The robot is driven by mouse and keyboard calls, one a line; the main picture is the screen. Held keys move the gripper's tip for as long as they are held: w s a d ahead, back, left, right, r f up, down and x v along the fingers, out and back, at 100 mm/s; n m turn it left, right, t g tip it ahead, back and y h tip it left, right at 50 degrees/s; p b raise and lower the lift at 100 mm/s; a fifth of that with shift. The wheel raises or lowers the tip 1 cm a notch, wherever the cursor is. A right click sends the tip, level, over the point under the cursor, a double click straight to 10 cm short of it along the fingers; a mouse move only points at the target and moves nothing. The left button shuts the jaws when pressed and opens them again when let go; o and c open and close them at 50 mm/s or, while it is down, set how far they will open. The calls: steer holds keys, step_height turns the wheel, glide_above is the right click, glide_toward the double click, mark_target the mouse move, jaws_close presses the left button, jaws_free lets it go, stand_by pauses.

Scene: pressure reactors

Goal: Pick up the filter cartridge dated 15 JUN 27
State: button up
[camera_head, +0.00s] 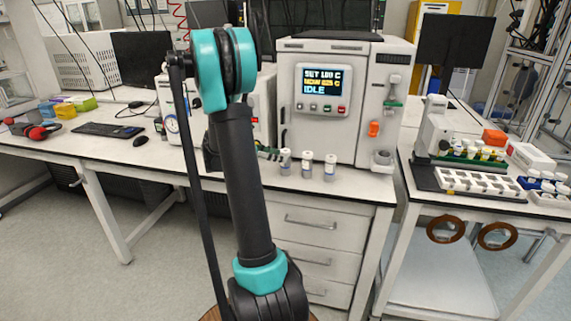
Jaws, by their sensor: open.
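Three small white cylinders with grey-blue bands, which look like the filter cartridges, stand upright in a row on the bench: a left one (285,161), a middle one (307,164) and a right one (330,168). Their date labels are too small to read, so I cannot tell which is dated 15 JUN 27. My gripper (270,153) is mostly hidden behind my arm link. Its dark fingers show just left of the left cartridge, pointing right at about bench height. It appears open and holds nothing visible. I cannot tell the exact gap to the left cartridge.
A white reactor unit (340,95) with a lit "IDLE" screen stands close behind the cartridges. The bench's front edge (330,197) is near them. A right table (455,201) holds a white tray (480,186) and vial racks. A keyboard (96,129) and mouse lie left.

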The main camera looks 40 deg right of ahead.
steer(key=shift+x, duration=1.15)
steer(key=shift+c, duration=0.4)
jaws_close()
